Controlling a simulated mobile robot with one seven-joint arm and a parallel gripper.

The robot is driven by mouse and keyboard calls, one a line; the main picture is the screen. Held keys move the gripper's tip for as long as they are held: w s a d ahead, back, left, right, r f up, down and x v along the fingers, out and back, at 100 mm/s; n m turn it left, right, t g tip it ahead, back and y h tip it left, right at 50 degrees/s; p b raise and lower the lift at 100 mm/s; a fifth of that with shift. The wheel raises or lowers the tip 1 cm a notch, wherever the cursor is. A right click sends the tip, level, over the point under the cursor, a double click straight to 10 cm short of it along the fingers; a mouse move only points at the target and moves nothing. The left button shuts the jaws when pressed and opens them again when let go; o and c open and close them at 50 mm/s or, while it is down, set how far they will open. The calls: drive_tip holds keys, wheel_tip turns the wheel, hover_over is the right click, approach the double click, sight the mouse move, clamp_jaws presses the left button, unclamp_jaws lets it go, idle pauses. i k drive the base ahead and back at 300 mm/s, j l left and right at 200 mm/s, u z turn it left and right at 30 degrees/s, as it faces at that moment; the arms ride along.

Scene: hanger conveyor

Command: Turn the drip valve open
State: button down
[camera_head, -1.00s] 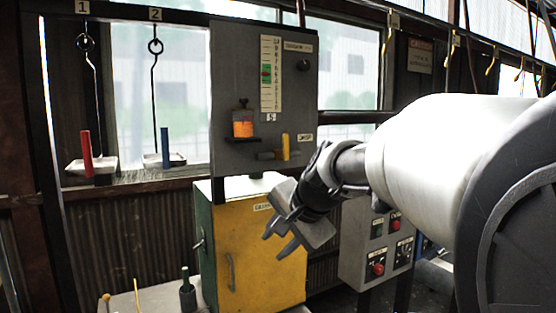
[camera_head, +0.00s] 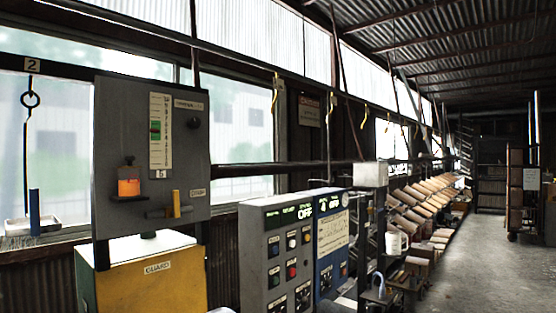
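A grey panel (camera_head: 110,110) stands at the left of the head view. Low on its face is a small valve with an upright yellow handle (camera_head: 176,204) across a short horizontal brownish stem (camera_head: 157,213). I take this to be the drip valve; its label (camera_head: 197,193) is too small to read. Left of it, a small reservoir with orange liquid (camera_head: 128,187) sits on a dark shelf. Above is a white scale (camera_head: 160,132) with a green mark. My gripper is not in view, so its state and any hold are hidden.
A yellow cabinet (camera_head: 160,285) stands below the panel. To its right are a grey control box with buttons (camera_head: 280,250) and a blue one (camera_head: 325,280). Yellow hooks (camera_head: 276,90) hang from the overhead rail. Open floor (camera_head: 480,260) lies at the right.

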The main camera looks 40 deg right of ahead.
sight(176, 212)
drive_tip(key=i+l+z, duration=0.25)
drive_tip(key=z, duration=0.2)
drive_tip(key=i+l+z, duration=0.25)
drive_tip(key=z, duration=0.2)
drive_tip(key=i+l, duration=0.05)
drive_tip(key=l, duration=0.05)
